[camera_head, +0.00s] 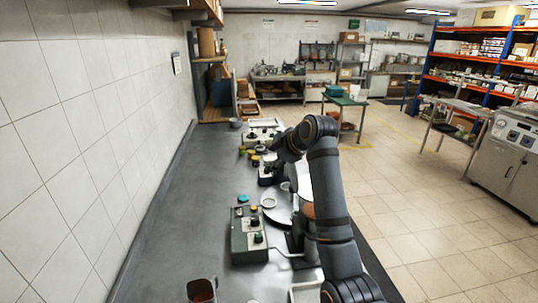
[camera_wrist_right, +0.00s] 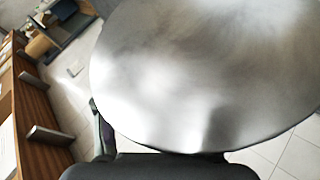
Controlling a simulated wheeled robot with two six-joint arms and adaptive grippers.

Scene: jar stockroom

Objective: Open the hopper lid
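A large round brushed-metal disc, which looks like the hopper lid (camera_wrist_right: 200,70), fills most of the right wrist view, very close to the camera. A silver round surface (camera_head: 281,212) shows in the camera_head view, partly covered by my right arm; I cannot tell for sure that it is the same disc. My right gripper (camera_head: 270,174) is over the bench beyond it, small and dark. My left gripper is out of view.
A green-grey control box (camera_head: 248,238) with knobs stands on the grey bench (camera_head: 185,205). A brown mug (camera_head: 201,290) is at the near edge. Small coloured lids and pots lie farther along. A tiled wall bounds the left; open floor lies right.

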